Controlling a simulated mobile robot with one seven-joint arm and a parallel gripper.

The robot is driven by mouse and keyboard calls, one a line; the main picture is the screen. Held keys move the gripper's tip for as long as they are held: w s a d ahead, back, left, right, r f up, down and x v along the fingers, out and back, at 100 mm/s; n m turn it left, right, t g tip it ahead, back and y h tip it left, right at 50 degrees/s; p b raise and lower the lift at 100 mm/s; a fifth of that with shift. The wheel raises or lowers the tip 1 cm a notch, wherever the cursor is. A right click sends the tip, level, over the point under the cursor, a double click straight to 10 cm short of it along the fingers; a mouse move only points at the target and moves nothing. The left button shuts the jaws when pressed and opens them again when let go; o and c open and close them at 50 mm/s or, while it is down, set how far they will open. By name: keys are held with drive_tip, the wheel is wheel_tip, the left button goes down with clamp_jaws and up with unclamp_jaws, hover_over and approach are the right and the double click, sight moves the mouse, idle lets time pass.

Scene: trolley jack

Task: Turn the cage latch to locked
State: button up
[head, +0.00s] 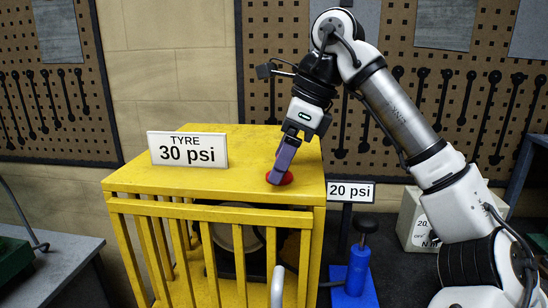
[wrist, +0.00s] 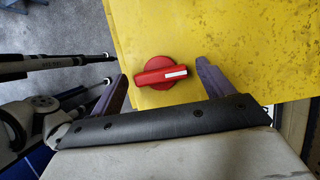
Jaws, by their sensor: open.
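The cage latch is a red round knob with a raised bar and a white stripe (wrist: 161,72), on the yellow top of the cage (head: 240,180). In the wrist view its bar lies nearly level across the picture, with the white stripe to the right. My gripper (wrist: 160,76) is open, its two purple fingers left and right of the knob with gaps on both sides. In the head view my gripper (head: 275,178) points down over the knob (head: 287,179) and hides part of it. I cannot tell how far the fingertips are above the yellow top.
A "TYRE 30 psi" sign (head: 188,150) stands on the cage top to the left. A "20 psi" sign (head: 351,191) and a blue pump (head: 357,270) stand right of the cage. A pale block (head: 415,222) is behind my arm. Pegboards with tools line the wall.

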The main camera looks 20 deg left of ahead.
drive_tip(key=shift+w+f, duration=0.1)
drive_tip(key=c, duration=1)
drive_tip(key=shift+m, duration=0.3)
drive_tip(key=m+t+b, duration=0.1)
drive_tip(key=m, duration=0.2)
drive_tip(key=shift+d+t, duration=0.1)
drive_tip(key=shift+t, duration=0.2)
drive_tip(key=m, duration=0.2)
drive_tip(key=m+t+b, duration=0.1)
drive_tip(key=m, duration=0.1)
drive_tip(key=m+t, duration=0.1)
drive_tip(key=m, duration=0.1)
drive_tip(key=shift+s, duration=0.3)
drive_tip(key=m+t+h, duration=0.1)
drive_tip(key=m, duration=0.3)
drive_tip(key=shift+s, duration=0.1)
drive_tip(key=shift+a+m+t+h+p, duration=0.1)
drive_tip(key=shift+m+t+h+p, duration=0.3)
drive_tip(key=shift+m, duration=0.65)
drive_tip(key=shift+a+m+t+h+p, duration=0.1)
drive_tip(key=shift+m+h+p, duration=0.45)
drive_tip(key=shift+m, duration=0.5)
